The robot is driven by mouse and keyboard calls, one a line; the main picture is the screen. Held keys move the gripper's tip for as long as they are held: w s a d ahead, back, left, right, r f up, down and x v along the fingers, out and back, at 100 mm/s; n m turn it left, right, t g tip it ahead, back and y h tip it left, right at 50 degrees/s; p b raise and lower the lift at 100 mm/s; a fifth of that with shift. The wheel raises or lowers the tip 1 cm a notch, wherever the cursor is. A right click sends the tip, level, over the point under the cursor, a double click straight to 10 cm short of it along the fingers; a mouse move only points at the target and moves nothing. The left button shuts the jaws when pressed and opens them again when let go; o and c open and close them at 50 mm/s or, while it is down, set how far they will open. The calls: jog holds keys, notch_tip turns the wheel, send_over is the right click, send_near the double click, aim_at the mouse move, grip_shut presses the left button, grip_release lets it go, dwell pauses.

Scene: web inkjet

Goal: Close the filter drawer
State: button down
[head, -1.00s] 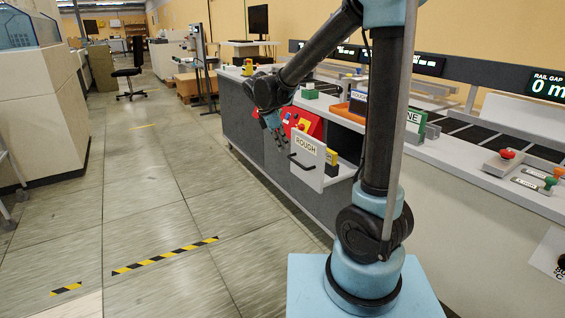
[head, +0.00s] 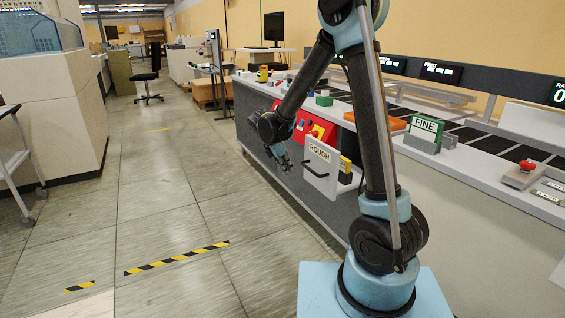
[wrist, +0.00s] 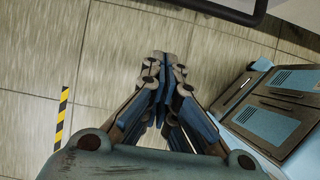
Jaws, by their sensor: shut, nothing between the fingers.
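The filter drawer has a white front marked ROUGH (head: 319,154) with a dark bar handle (head: 315,172). It stands pulled out from the grey cabinet (head: 262,122), with a yellow-and-black item (head: 345,168) just behind its front. My gripper (head: 285,167) hangs in front of the cabinet, left of the drawer front and apart from it. In the wrist view my gripper (wrist: 163,62) points over the floor, its fingers shut together and empty. A dark bar (wrist: 215,11) crosses the top of that view, beyond the fingertips; it looks like the drawer handle.
A green FINE sign (head: 427,128) stands on the counter above. The tiled floor (head: 160,215) left of the cabinet is clear, with a yellow-black floor stripe (head: 177,257). A chair (head: 149,77) stands far back.

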jog(key=w+d, duration=0.1)
jog(key=d, duration=0.1)
jog(key=w+d, duration=0.1)
jog(key=d, duration=0.1)
jog(key=shift+w+f, duration=0.3)
jog(key=shift+f, duration=0.05)
jog(key=shift+a, duration=0.1)
